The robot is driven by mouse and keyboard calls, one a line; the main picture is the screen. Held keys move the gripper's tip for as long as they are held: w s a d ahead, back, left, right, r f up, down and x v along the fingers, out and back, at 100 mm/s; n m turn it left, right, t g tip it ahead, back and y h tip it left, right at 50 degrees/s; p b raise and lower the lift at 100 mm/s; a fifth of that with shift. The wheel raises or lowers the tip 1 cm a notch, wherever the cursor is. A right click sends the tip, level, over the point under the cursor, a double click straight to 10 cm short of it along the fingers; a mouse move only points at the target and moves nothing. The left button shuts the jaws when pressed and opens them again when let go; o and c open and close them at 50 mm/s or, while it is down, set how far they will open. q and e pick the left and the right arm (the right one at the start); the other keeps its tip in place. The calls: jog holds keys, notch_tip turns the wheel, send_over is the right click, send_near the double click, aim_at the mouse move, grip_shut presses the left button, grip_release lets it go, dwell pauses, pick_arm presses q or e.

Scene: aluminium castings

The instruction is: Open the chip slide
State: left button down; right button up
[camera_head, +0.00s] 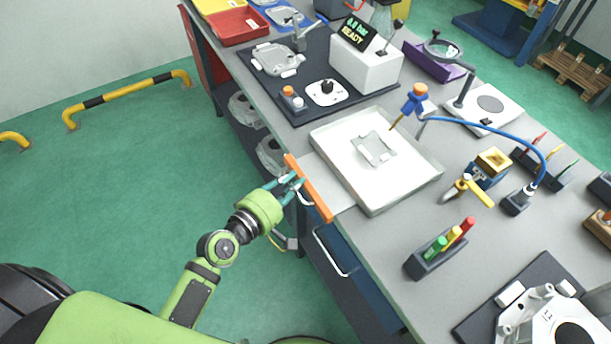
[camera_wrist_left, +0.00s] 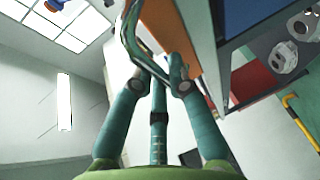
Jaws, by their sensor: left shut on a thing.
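The chip slide has an orange front panel (camera_head: 309,189) at the bench's front edge, and a pale plate (camera_head: 329,185) shows between this panel and the white tray (camera_head: 387,187). My left gripper (camera_head: 292,184) is shut on the slide's handle (camera_head: 304,198) at the front of the panel. In the left wrist view my left gripper's teal fingers (camera_wrist_left: 160,75) close around the metal handle (camera_wrist_left: 130,35), beside the orange panel (camera_wrist_left: 200,45). The fingers partly hide the handle. My right gripper is not in view.
A blue drawer with a metal handle (camera_head: 334,252) lies below the bench top. A flat grey casting (camera_head: 374,148) lies in the white tray. A blue-orange tool (camera_head: 413,99) stands behind it. The green floor left of the bench is clear near my arm.

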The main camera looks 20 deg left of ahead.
pick_arm(q)
jog(key=shift+d, duration=0.1)
jog(key=c, duration=1.2)
grip_release()
jog(key=v, duration=1.2)
